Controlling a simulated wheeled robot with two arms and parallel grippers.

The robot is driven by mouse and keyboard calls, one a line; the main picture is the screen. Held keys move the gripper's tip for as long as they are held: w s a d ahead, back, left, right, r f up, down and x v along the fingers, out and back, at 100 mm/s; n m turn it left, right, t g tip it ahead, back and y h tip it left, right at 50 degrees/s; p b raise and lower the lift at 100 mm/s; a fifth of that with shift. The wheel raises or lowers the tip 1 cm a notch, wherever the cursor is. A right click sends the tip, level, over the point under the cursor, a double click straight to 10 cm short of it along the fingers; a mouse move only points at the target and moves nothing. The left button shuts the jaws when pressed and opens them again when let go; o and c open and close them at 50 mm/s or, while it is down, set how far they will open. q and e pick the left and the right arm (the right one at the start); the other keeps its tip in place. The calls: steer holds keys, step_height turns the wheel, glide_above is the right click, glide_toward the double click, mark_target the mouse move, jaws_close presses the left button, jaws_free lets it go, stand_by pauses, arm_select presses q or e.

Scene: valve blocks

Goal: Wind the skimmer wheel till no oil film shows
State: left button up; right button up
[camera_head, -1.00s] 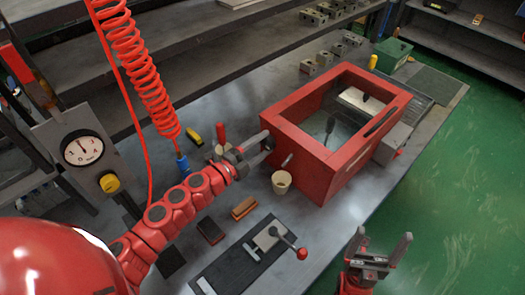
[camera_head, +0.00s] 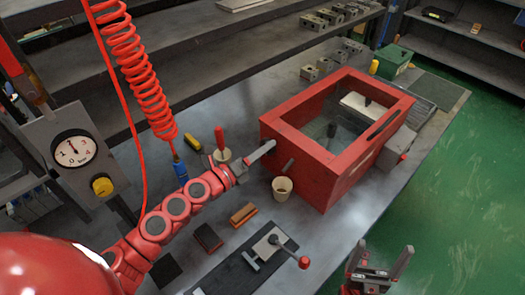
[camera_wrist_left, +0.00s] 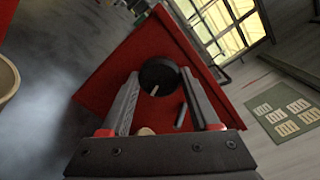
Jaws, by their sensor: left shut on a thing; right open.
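The red skimmer tank (camera_head: 330,165) stands on the bench, its open top showing a greyish liquid surface (camera_head: 325,118). I cannot tell whether oil film lies on it. The dark round skimmer wheel (camera_wrist_left: 158,75) is on the tank's side wall in the left wrist view, with a pale peg on its face. My left gripper (camera_head: 268,147) is at that wall; its fingertips (camera_wrist_left: 159,80) lie on either side of the wheel and are shut on it. In the head view the gripper hides the wheel. My right gripper (camera_head: 384,255) is open and empty, in front of the bench.
A red-handled tool (camera_head: 220,142), a brush (camera_head: 243,213) and a clamp plate (camera_head: 268,247) lie nearby. A gauge (camera_head: 74,151) is at left. A red coiled hose (camera_head: 140,70) hangs behind my left arm.

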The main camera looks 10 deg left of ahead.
arm_select(q)
steer(key=shift+f+m, duration=0.15)
steer(key=shift+m, duration=0.85)
steer(key=shift+s, duration=0.1)
steer(key=o, duration=1.3)
steer(key=shift+o, duration=0.2)
steer(key=b+v, duration=0.1)
steer(key=v, duration=1.6)
steer(key=shift+a, duration=0.15)
